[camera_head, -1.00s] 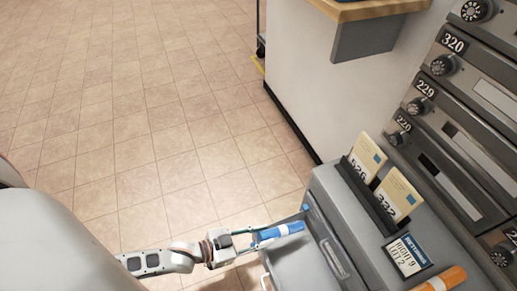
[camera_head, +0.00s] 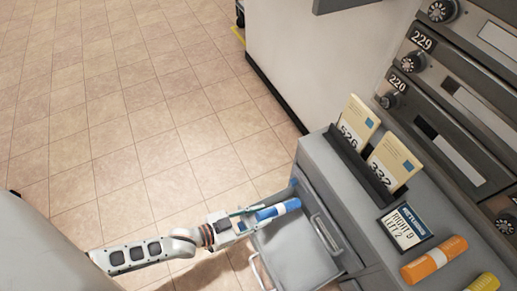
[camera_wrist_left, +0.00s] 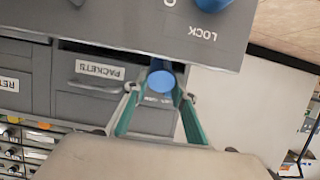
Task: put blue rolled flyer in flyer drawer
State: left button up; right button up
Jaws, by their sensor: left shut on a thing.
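The blue rolled flyer (camera_head: 278,210) is held in my left gripper (camera_head: 257,217), with its far end pointing toward the grey cabinet. In the head view it appears over the left edge of an open grey drawer (camera_head: 290,262); its exact height above the drawer is unclear. In the left wrist view the blue flyer (camera_wrist_left: 161,78) shows end-on between the teal fingers of the left gripper (camera_wrist_left: 160,95). No readable label on the open drawer shows in the head view. My right gripper is not in view.
An orange roll (camera_head: 433,260) and a yellow roll (camera_head: 484,283) lie on the cabinet top (camera_head: 320,150), near a card holder (camera_head: 357,165) and a returns sign (camera_head: 404,227). Numbered mailboxes (camera_head: 450,140) rise behind. A drawer labelled PACKETS (camera_wrist_left: 95,80) shows upside down. Tiled floor is clear at left.

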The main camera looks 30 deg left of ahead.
pick_arm(q)
jog(key=o, duration=1.2)
jog(key=shift+c, duration=0.2)
jog(key=shift+s, duration=0.1)
jog(key=shift+s+a, duration=0.2)
jog(key=v, duration=1.1)
jog(key=shift+r, duration=0.15)
jog(key=shift+s, duration=0.1)
